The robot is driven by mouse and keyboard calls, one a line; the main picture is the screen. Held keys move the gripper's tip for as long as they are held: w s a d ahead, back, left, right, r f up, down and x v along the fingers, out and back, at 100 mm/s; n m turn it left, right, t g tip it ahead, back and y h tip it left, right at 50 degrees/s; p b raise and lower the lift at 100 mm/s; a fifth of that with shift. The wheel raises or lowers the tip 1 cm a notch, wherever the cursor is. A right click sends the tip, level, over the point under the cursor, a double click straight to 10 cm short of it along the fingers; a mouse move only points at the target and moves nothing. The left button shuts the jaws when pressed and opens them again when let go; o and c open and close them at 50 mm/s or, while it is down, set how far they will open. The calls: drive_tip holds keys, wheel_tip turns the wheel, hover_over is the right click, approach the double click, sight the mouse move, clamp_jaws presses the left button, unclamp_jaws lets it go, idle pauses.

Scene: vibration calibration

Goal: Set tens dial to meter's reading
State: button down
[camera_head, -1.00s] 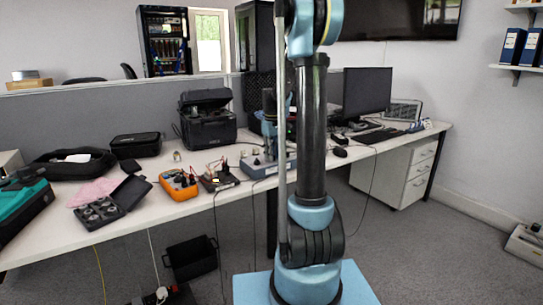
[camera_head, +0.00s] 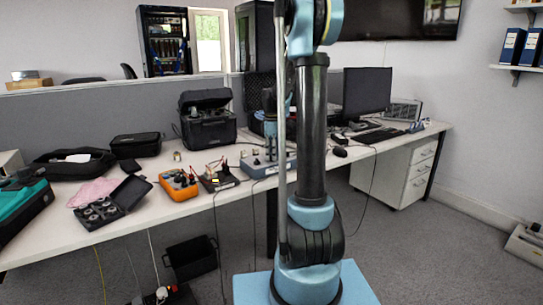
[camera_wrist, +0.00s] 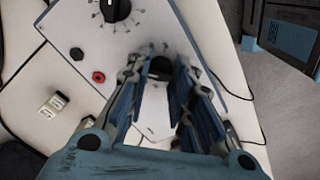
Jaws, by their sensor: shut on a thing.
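The dial box (camera_head: 254,170) is a blue-edged box with a pale top on the bench. In the wrist view its pale panel (camera_wrist: 150,38) carries a black dial (camera_wrist: 118,8) with marks around it, a red terminal (camera_wrist: 98,77) and a black terminal (camera_wrist: 76,54). My gripper (camera_wrist: 160,82) is shut on a second black dial knob (camera_wrist: 160,67) on this panel. The fingers hide much of that knob and its scale, so I cannot read its setting. The orange meter (camera_head: 180,184) lies to the left of the box; its reading is too small to tell.
A small dark device (camera_head: 218,180) with leads sits between meter and box. An open black case (camera_head: 112,202) lies further left. A black toolbox (camera_head: 207,122), monitor (camera_head: 366,92) and keyboard (camera_head: 378,135) stand behind and to the right. Cables hang off the bench's front.

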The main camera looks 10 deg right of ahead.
idle(0.4)
drive_tip(key=c, duration=1.4)
unclamp_jaws()
drive_tip(key=shift+o, duration=0.2)
wheel_tip(320, 180, up, 12)
drive_tip(key=s+f+m+t, duration=0.1)
drive_tip(key=s+f+m, duration=0.15)
drive_tip(key=s, duration=0.85)
drive_tip(key=s+f+m, duration=0.1)
drive_tip(key=s+m, duration=0.3)
drive_tip(key=s, duration=0.6)
drive_tip(key=s+f+m+t, duration=0.1)
drive_tip(key=s+f+m, duration=0.6)
drive_tip(key=s+f, duration=0.7)
drive_tip(key=shift+s, duration=1.2)
